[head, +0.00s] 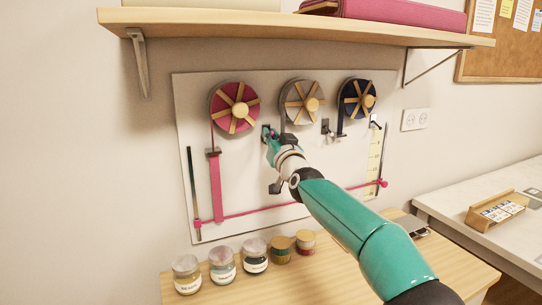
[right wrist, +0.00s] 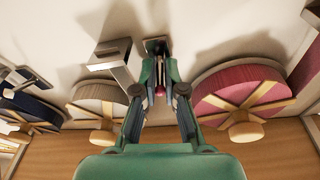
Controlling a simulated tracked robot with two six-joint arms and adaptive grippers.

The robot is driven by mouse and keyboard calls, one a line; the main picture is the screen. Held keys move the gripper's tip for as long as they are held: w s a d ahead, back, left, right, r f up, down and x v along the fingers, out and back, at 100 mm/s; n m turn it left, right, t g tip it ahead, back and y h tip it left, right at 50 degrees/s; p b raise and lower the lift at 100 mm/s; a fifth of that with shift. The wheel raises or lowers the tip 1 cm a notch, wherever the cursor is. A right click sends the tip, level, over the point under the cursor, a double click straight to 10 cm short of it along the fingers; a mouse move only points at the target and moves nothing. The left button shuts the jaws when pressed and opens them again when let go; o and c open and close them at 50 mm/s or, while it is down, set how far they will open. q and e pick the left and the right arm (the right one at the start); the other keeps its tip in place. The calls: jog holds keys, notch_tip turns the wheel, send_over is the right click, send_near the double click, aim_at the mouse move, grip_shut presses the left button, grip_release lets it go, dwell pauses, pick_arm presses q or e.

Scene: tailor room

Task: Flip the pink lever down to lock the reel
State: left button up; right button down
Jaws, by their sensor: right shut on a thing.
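The pink reel (head: 235,107) hangs at the left of the white wall board, with pink ribbon running down from it. It also shows at the right of the right wrist view (right wrist: 240,98), where the scene appears upside down. My right gripper (head: 268,134) is at the board, just right of and below the pink reel. In the right wrist view its fingers (right wrist: 159,78) are closed around the small pink lever (right wrist: 159,90), next to a dark wall mount (right wrist: 157,46). The fingers hide much of the lever, so I cannot tell its exact angle. My left gripper is out of view.
A grey reel (head: 302,101) and a navy reel (head: 357,98) hang to the right. A wooden shelf (head: 300,24) overhangs the board. Several jars (head: 222,265) stand on the table below. Pink ribbon (head: 280,208) stretches across the lower board.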

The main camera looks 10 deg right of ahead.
pick_arm(q)
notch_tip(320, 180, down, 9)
jog(key=b, duration=0.7)
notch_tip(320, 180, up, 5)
jog(key=p, duration=0.5)
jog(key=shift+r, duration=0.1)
pick_arm(e)
jog(key=t, duration=0.2)
jog(key=f+t, duration=0.1)
jog(key=t, duration=0.2)
jog(key=f+m+t, duration=0.1)
jog(key=t, duration=0.1)
jog(key=shift+w+f+t, duration=0.15)
jog(key=shift+w+t, duration=0.15)
jog(key=shift+t, duration=0.1)
jog(key=shift+f, duration=0.1)
jog(key=c, duration=1.5)
grip_release()
jog(key=shift+o, duration=1.1)
jog(key=shift+s, duration=0.1)
jog(key=shift+d+r, duration=0.15)
jog(key=shift+r, duration=0.05)
